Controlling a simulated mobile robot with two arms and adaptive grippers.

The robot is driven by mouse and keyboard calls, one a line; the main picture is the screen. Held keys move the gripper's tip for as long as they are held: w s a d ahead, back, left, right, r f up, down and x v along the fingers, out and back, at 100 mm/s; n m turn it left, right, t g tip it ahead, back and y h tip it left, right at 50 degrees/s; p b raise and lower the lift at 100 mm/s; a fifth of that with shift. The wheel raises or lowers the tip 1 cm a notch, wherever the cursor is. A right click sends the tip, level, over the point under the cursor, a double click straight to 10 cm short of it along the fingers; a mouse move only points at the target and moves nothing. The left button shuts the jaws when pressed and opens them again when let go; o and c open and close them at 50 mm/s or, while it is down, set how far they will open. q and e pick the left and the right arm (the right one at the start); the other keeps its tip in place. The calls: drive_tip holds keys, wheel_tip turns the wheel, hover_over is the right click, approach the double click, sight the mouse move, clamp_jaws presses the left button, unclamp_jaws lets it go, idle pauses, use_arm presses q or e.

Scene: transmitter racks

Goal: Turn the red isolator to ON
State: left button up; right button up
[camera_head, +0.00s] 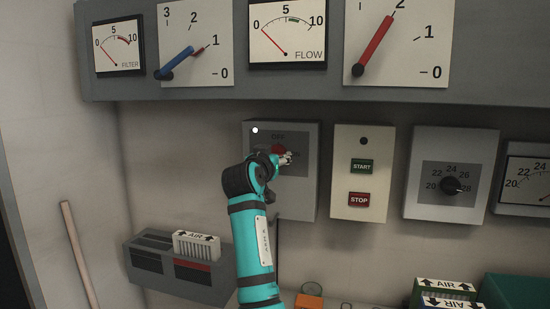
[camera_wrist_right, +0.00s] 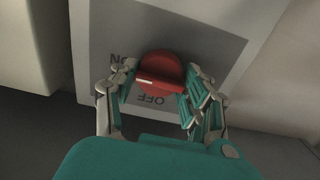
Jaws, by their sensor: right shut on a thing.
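The red isolator knob (camera_head: 278,149) sits on a grey box (camera_head: 306,194) on the wall, with OFF lettered above it. My right gripper (camera_head: 285,158) is at the knob and partly covers it. In the right wrist view, the red knob (camera_wrist_right: 160,70) lies between the fingers of my right gripper (camera_wrist_right: 162,74), which is shut on it. That view is upside down, with OFF below the knob and ON at its upper left. The knob's white mark points left, between the two labels. My left gripper is not in view.
Right of the isolator are a START/STOP box (camera_head: 362,222) and a black-knob dial box (camera_head: 450,210). A gauge panel (camera_head: 300,83) overhangs above. A grey filter holder (camera_head: 150,262) is at lower left. An orange object (camera_head: 309,301) and AIR boxes (camera_head: 446,289) are below.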

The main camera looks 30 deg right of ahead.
drive_tip(key=shift+f, duration=0.2)
drive_tip(key=o, duration=1.2)
drive_tip(key=shift+r, duration=0.15)
drive_tip(key=shift+c, duration=0.2)
drive_tip(key=v, duration=1.2)
